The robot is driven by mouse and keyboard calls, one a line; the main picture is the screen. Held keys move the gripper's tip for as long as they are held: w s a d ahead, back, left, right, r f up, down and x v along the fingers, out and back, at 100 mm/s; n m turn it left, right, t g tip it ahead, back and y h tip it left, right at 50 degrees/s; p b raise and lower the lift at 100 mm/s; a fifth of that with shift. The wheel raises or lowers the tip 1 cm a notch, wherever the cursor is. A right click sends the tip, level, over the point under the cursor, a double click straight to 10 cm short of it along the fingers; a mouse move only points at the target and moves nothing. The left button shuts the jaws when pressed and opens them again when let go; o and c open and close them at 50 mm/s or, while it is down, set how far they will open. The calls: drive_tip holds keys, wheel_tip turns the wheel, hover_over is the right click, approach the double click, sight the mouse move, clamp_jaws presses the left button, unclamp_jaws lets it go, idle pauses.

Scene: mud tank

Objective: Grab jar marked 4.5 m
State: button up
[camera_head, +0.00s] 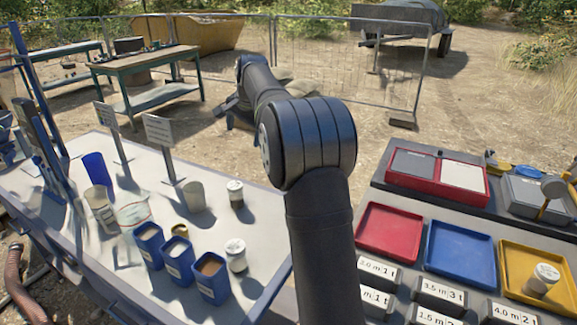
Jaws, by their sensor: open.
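Several small clear jars with white lids are in view, their lid marks too small to read. One jar (235,194) stands on the white table toward the back. Another jar (236,256) stands nearer, to the right of the blue containers. A third jar (541,281) stands in the yellow tray (510,262) at the right. I cannot tell which one is marked 4.5 m. My arm rises through the middle and bends away over the far edge of the white table. My gripper's fingers do not show, and no jar is seen held.
Blue cups (211,278) of powder, a clear beaker (133,214), a beige cup (194,196) and sign stands (160,135) crowd the white table (262,215). At right are a red tray (388,232), a blue tray (460,255) and labelled blocks (438,296).

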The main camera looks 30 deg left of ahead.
sight(235, 185)
drive_tip(key=w+a+f+n, duration=0.1)
drive_tip(key=a+f+n, duration=0.1)
drive_tip(key=f, duration=0.5)
drive_tip(key=w+a+f+n, duration=0.2)
drive_tip(key=a+f+n, duration=0.1)
drive_tip(key=f, duration=0.5)
drive_tip(key=w+a+f+n+t+h, duration=0.1)
drive_tip(key=a+f+n, duration=0.2)
drive_tip(key=a+f, duration=0.2)
drive_tip(key=shift+d+x, duration=0.15)
drive_tip(key=shift+x, duration=0.6)
drive_tip(key=shift+d+x, duration=0.15)
drive_tip(key=shift+x, duration=0.65)
drive_tip(key=shift+s+x, duration=0.1)
drive_tip(key=shift+x, duration=1.35)
drive_tip(key=shift+s+x, duration=0.15)
drive_tip(key=shift+x, duration=1.3)
drive_tip(key=shift+d+f, duration=0.1)
drive_tip(key=shift+d, duration=0.1)
drive_tip(key=c, duration=1.4)
